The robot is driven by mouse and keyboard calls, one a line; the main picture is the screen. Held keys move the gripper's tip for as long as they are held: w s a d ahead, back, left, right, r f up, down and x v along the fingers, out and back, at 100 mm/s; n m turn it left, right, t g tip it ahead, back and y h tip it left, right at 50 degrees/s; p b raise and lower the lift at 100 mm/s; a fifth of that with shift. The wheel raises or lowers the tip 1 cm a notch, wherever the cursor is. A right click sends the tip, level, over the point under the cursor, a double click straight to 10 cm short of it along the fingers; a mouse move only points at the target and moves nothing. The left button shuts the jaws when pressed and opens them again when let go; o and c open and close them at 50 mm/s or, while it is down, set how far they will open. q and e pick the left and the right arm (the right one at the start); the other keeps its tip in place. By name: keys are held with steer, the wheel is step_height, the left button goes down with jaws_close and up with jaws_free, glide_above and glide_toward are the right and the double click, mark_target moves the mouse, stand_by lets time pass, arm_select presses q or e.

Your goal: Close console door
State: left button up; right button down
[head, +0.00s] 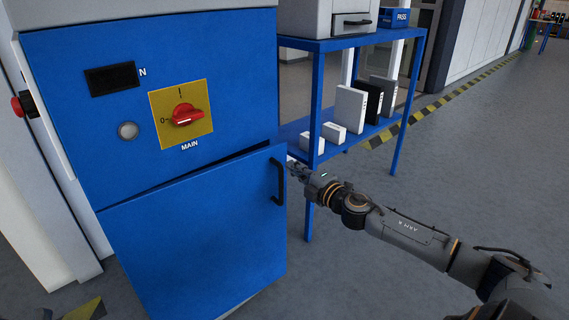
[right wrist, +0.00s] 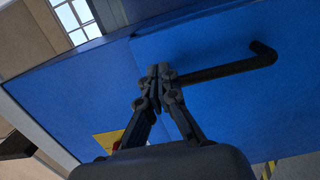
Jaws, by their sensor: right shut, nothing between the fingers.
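The blue console (head: 60,110) stands at the left of the head view, with a red rotary switch (head: 186,115) on a yellow plate. Its lower blue door (head: 195,235) is ajar, with a dark gap along its top edge. A black bar handle (head: 280,180) is on the door's right side; it also shows in the right wrist view (right wrist: 225,68). My right gripper (head: 292,165) is shut and empty, close beside the handle. In the right wrist view its fingertips (right wrist: 158,72) are near one end of the handle; I cannot tell whether they touch. My left gripper is not in view.
A blue shelf rack (head: 318,110) stands right behind the console, holding white boxes and binders (head: 350,110). A red button (head: 17,107) sticks out at the console's left side. Grey floor (head: 470,150) is open to the right.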

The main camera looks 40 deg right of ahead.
mark_target(278, 157)
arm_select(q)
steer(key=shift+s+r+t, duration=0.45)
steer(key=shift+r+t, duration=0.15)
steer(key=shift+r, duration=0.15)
arm_select(e)
steer(key=shift+w, duration=2.25)
